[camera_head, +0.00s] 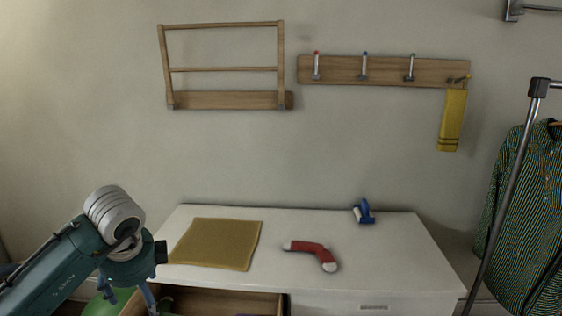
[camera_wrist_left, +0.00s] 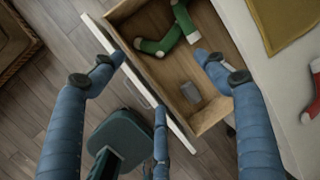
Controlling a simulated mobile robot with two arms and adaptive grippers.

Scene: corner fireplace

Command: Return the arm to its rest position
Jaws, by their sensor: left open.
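My left gripper (camera_wrist_left: 158,72) is open, its blue fingers spread wide with nothing between them. In the wrist view its fingers overlap the front edge of an open wooden drawer (camera_wrist_left: 160,70). A green and white sock (camera_wrist_left: 158,44) and a small grey object (camera_wrist_left: 191,92) lie inside the drawer. In the head view the left arm comes in at the lower left, and the gripper (camera_head: 148,296) points down beside the dresser, partly cut off by the picture's bottom edge. My right gripper is not in view.
On the white dresser top (camera_head: 300,220) lie a mustard cloth (camera_head: 217,244), a red and white sock (camera_head: 312,252) and a blue object (camera_head: 363,211). A hook rail (camera_head: 385,72) with a yellow towel (camera_head: 452,120) hangs above. A clothes rack (camera_head: 510,190) stands right.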

